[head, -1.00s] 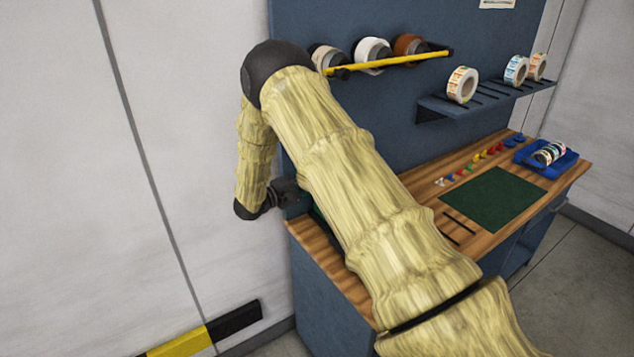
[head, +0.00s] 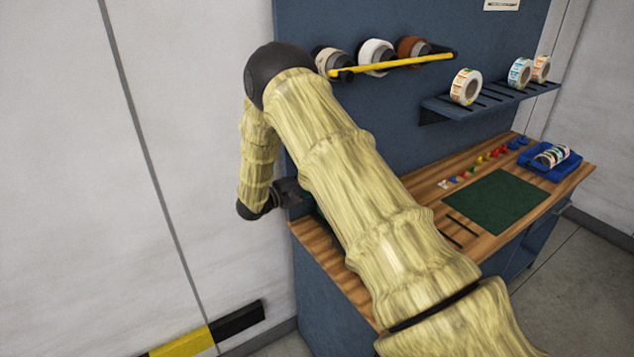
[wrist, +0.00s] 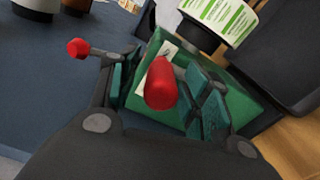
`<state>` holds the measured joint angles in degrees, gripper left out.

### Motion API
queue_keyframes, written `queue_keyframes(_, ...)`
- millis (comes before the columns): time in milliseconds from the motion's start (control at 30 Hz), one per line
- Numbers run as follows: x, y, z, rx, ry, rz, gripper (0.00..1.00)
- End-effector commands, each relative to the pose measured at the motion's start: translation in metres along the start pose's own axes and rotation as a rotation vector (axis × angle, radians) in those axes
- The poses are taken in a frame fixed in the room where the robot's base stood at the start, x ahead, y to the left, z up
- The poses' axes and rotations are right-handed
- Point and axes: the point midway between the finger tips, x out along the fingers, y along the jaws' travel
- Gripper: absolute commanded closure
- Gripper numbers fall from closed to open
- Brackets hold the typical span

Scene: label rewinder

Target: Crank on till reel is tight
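The green rewinder (wrist: 245,108) stands in front of my gripper in the wrist view. A red crank knob (wrist: 161,84) points toward the camera between my gripper's (wrist: 163,88) two teal-padded fingers. The fingers stand apart, with green showing between the left pad and the knob; contact at the right pad is unclear. A reel with white and green labels (wrist: 232,17) shows at the top; its tightness cannot be seen. In the head view my gripper (head: 291,191) is at the bench's left end, and my arm hides most of the rewinder.
A second red knob on a lever (wrist: 78,47) sits left of the fingers. The wooden bench (head: 425,190) carries a green mat (head: 494,202), small colored pieces and a blue tray (head: 570,168). Reels hang on a yellow-barred rack (head: 400,64) and stand on a shelf (head: 440,106).

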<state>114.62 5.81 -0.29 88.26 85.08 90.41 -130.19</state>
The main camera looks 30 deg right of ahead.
Motion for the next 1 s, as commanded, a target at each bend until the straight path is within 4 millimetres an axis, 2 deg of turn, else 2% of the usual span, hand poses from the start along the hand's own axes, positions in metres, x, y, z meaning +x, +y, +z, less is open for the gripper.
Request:
queue_keyframes(267,-0.010,-0.001,0.000,-0.001,0.000,0.000,0.52)
queue_keyframes(800,-0.100,0.000,-0.001,0.000,0.002,0.000,0.52)
queue_keyframes(1000,-0.116,-0.001,-0.001,-0.001,0.000,-0.001,0.52)
